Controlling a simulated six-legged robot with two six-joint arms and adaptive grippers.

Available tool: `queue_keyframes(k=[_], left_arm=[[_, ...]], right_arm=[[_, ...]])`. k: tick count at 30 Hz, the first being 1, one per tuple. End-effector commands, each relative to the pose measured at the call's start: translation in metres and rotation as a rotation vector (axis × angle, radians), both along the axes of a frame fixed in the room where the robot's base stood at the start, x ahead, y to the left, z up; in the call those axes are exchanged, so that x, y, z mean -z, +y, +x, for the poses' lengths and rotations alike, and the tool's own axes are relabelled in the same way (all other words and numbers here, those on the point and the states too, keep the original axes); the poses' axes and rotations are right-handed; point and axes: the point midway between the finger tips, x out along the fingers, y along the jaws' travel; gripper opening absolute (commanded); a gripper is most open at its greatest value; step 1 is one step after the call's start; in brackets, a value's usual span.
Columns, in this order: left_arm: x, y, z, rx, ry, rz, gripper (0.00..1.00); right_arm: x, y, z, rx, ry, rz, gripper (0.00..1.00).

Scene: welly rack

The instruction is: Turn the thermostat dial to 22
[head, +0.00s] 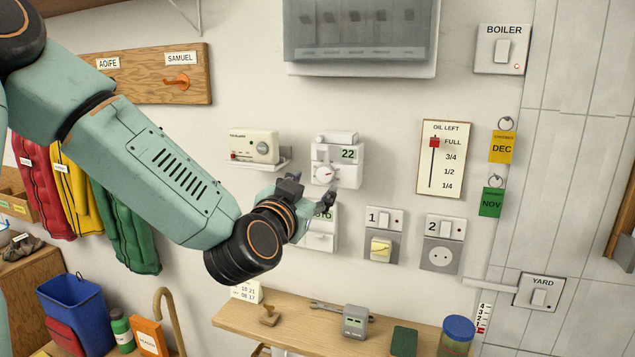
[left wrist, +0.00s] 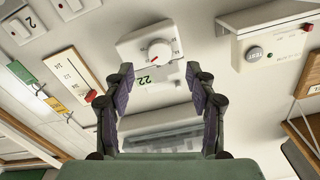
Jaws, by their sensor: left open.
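The white thermostat (head: 346,178) is on the wall. Its small display (head: 348,154) reads 22, and its round white dial (head: 323,173) with a red mark sits at the lower left. The left wrist view shows the thermostat upside down (left wrist: 132,48), with the dial (left wrist: 160,51) beyond my fingertips. My left gripper (head: 309,195) is open and empty, just below the dial in the head view. In the left wrist view its two fingers (left wrist: 160,74) stand apart with the dial framed between them, and no contact shows. My right gripper is not in view.
A white alarm unit (head: 254,146) is left of the thermostat. Below, another white unit (head: 320,241) is partly hidden by my gripper. Switches (head: 384,220) and an oil gauge (head: 443,158) are to the right. A wooden shelf (head: 290,325) with small things runs beneath.

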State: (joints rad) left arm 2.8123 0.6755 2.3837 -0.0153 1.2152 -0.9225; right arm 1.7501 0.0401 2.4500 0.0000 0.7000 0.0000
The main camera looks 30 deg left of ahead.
Motion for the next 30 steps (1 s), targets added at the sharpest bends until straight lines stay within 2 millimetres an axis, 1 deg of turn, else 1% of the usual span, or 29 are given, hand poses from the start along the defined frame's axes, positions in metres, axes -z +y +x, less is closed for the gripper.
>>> queue_keyframes(k=[3,7,24,26,29,30], left_arm=[[0.000,-0.003,-0.012,0.000,-0.001,-0.004,0.56],[0.000,-0.004,-0.018,0.000,0.000,-0.001,0.56],[0.000,-0.005,-0.019,0.000,-0.001,-0.003,0.56],[0.001,-0.005,-0.019,0.002,-0.004,-0.023,0.56],[0.006,-0.009,-0.018,0.021,0.002,-0.119,0.56],[0.010,-0.013,-0.018,0.033,0.008,-0.175,0.56]], right_arm=[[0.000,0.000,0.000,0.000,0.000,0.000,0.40],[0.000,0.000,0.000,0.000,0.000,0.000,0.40],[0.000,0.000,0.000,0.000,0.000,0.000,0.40],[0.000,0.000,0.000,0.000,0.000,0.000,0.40],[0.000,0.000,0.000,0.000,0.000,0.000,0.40],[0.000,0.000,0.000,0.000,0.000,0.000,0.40]])
